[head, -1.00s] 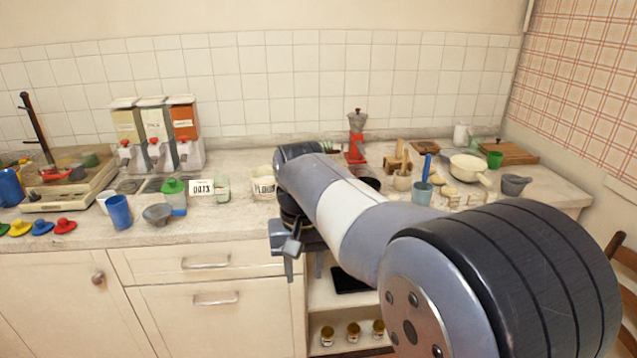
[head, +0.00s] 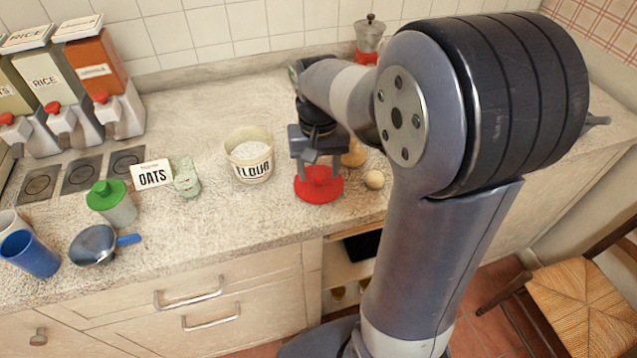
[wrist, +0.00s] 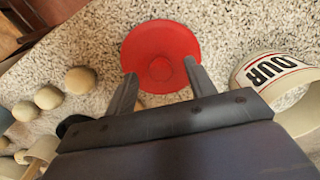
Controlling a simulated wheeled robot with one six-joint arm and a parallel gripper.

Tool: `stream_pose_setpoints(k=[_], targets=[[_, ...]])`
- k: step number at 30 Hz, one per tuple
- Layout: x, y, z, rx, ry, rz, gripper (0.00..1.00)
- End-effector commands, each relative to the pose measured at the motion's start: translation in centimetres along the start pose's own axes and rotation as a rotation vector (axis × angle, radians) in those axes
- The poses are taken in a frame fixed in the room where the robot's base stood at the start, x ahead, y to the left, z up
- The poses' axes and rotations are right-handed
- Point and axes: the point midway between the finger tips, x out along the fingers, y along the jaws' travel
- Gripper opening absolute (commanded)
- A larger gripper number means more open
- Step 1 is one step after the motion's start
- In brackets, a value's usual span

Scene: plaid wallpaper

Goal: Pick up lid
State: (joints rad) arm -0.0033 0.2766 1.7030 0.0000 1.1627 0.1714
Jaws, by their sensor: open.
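A red round lid (head: 318,186) lies on the speckled counter, to the right of the flour tub, in the head view. It has a raised knob in its middle. The wrist view shows the lid (wrist: 160,58) just beyond my fingertips. My gripper (head: 316,160) points down at the lid from above. In the wrist view my gripper (wrist: 160,70) is open, with one finger on each side of the lid's middle. Nothing is held. I cannot tell whether the fingers touch the lid.
The flour tub (head: 248,155) stands close to the left of the lid. A pale ball (head: 374,180) sits close to its right, and several more show in the wrist view. An oats sign (head: 151,174) and a green-lidded jar (head: 111,203) stand further left. Counter before the tub is clear.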

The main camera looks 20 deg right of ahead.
Motion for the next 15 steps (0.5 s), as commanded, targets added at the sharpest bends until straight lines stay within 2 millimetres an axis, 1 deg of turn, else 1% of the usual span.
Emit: stream_pose_setpoints(k=[1, 3, 11, 15], targets=[[0.68, 0.01, 0.06, 0.0, -0.002, 0.0, 0.52], [1.16, 0.01, 0.07, 0.0, -0.001, 0.0, 0.52], [1.32, 0.0, 0.02, 0.0, 0.001, 0.0, 0.51], [1.31, 0.0, 0.02, 0.0, 0.001, 0.0, 0.4]])
